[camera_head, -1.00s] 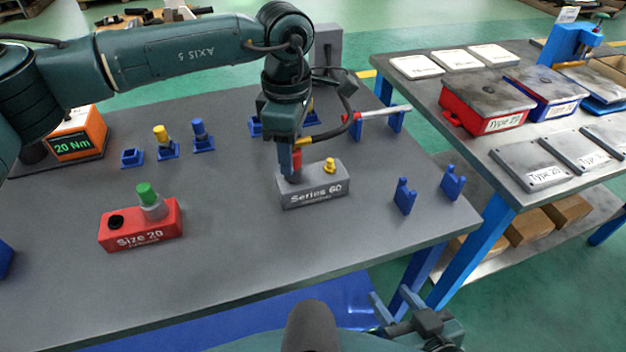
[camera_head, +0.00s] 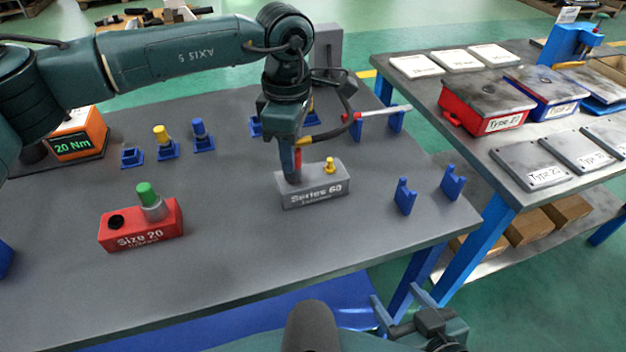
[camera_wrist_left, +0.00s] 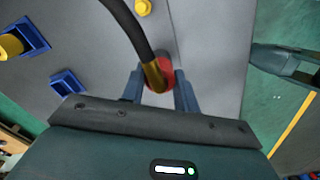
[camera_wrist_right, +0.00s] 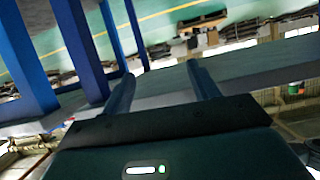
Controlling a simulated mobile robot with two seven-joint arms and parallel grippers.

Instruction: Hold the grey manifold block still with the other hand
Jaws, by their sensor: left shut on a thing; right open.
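The grey manifold block (camera_head: 340,184), labelled "Series 60", sits on the grey table with a yellow plug (camera_head: 330,165) in the right of its top. My left gripper (camera_head: 294,166) is shut on a red tool (camera_wrist_left: 160,75) with a black, yellow-ended cable. The tool stands upright over the block's left part; its lower tip meets the block's top, but the exact contact is hidden. My right gripper (camera_head: 399,301) is open and empty, low in front of the table edge and apart from the block. Its open fingers also show in the right wrist view (camera_wrist_right: 160,85).
A red "Size 20" block (camera_head: 165,225) with a green-topped plug stands to the left. Blue holders (camera_head: 405,197) stand right of the grey block, and several more stand behind. The table front between the blocks is clear. A second table (camera_head: 440,105) stands at right.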

